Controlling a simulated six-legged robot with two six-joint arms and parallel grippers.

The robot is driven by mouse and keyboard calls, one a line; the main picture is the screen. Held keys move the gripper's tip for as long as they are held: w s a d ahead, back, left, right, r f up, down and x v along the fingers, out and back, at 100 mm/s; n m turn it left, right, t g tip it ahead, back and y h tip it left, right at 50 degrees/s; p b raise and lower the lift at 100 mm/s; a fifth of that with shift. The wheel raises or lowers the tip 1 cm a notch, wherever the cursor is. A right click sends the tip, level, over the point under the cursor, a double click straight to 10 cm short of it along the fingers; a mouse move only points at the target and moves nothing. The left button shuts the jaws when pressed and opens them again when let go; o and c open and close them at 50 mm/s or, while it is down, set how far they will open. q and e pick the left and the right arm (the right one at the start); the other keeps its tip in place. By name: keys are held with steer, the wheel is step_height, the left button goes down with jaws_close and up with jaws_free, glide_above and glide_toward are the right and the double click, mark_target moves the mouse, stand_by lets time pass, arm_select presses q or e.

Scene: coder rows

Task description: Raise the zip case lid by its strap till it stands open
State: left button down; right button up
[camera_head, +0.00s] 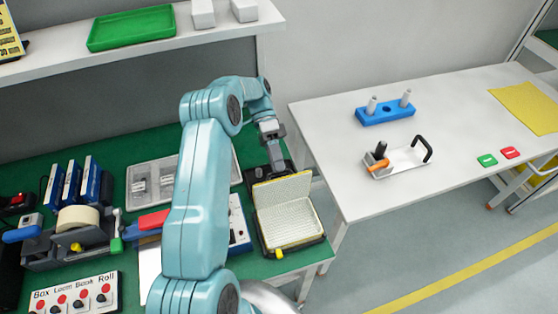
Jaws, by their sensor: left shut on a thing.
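The zip case (318,238) lies on the green bench mat near its right end, with its pale, ribbed inside showing. Its lid (282,190) is raised at the back and stands open, leaning at an angle I cannot tell exactly. My left gripper (272,172) is at the lid's upper back edge, shut on the strap; the strap itself is mostly hidden by the gripper and lid. A yellow tab (279,253) shows at the case's front edge. My right gripper is not in view.
A grey tray (143,172) with metal parts, a tape dispenser (78,220) and a labelled button panel (80,297) fill the bench to the left. A white table (335,190) stands right, across a narrow gap. A shelf (150,55) runs above the bench.

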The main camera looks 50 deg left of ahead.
arm_select(q)
steer(key=shift+g+h, duration=0.5)
steer(key=shift+h, duration=0.3)
steer(key=shift+a+f+p, duration=0.2)
steer(key=shift+f+p, duration=0.25)
steer(key=shift+f, duration=0.2)
steer(key=shift+a+f+p, duration=0.25)
steer(key=shift+f+p, duration=0.2)
steer(key=shift+f, duration=0.2)
steer(key=shift+a+f+p, duration=0.2)
steer(key=shift+f+p, duration=0.25)
steer(key=shift+f, duration=0.2)
steer(key=shift+d, duration=0.1)
steer(key=c, duration=0.9)
jaws_free()
steer(key=shift+r, duration=0.15)
steer(key=shift+c, duration=1.4)
steer(key=shift+w, duration=0.1)
steer(key=shift+w+r, duration=0.1)
steer(key=shift+r, duration=0.15)
